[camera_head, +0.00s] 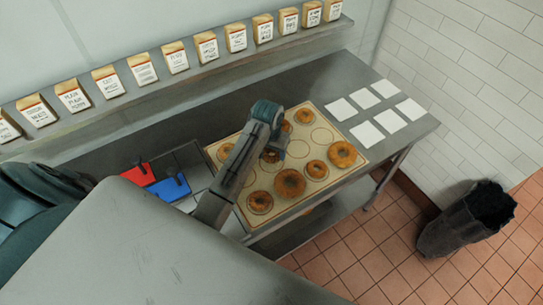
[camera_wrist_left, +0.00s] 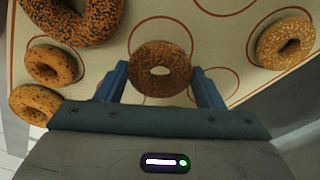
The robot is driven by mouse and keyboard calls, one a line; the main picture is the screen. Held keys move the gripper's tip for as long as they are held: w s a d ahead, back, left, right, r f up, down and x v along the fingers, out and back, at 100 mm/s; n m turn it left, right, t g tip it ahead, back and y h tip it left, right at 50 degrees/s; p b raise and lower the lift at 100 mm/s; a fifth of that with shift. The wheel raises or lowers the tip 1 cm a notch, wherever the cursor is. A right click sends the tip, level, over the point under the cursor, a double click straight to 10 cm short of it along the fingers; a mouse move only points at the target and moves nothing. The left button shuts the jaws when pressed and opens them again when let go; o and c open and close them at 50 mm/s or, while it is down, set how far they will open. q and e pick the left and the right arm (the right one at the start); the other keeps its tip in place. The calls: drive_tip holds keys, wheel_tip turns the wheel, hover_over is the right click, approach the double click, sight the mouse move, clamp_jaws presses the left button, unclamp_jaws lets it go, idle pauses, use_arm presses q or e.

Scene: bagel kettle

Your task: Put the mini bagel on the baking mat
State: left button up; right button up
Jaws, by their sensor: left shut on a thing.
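My left gripper (camera_head: 272,152) is over the baking mat (camera_head: 297,148), its arm reaching in from the lower left. In the left wrist view the blue fingers of the gripper (camera_wrist_left: 160,76) are on either side of a small brown mini bagel (camera_wrist_left: 160,52), shut on it. In the head view this bagel is mostly hidden by the gripper. The pale mat with brown circle outlines also shows in the left wrist view (camera_wrist_left: 130,10). I cannot tell whether the held bagel touches the mat. My right gripper is not in view.
Several bagels lie on the mat, including a large one (camera_head: 290,183) and a seeded one (camera_wrist_left: 285,43). Some circles are empty. White squares (camera_head: 363,98) lie right of the mat; red (camera_head: 139,175) and blue (camera_head: 169,188) items lie left. A shelf of labelled bags (camera_head: 177,57) runs behind.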

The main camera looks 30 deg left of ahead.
sight(271, 157)
use_arm(q)
drive_tip(key=shift+f, duration=1.55)
drive_tip(key=shift+f, duration=0.15)
drive_tip(key=o, duration=1)
drive_tip(key=shift+c, duration=0.2)
drive_tip(key=r, duration=0.4)
drive_tip(key=s+r, duration=0.1)
drive_tip(key=r, duration=0.7)
drive_tip(key=shift+s+r, duration=0.15)
drive_tip(key=shift+s, duration=0.15)
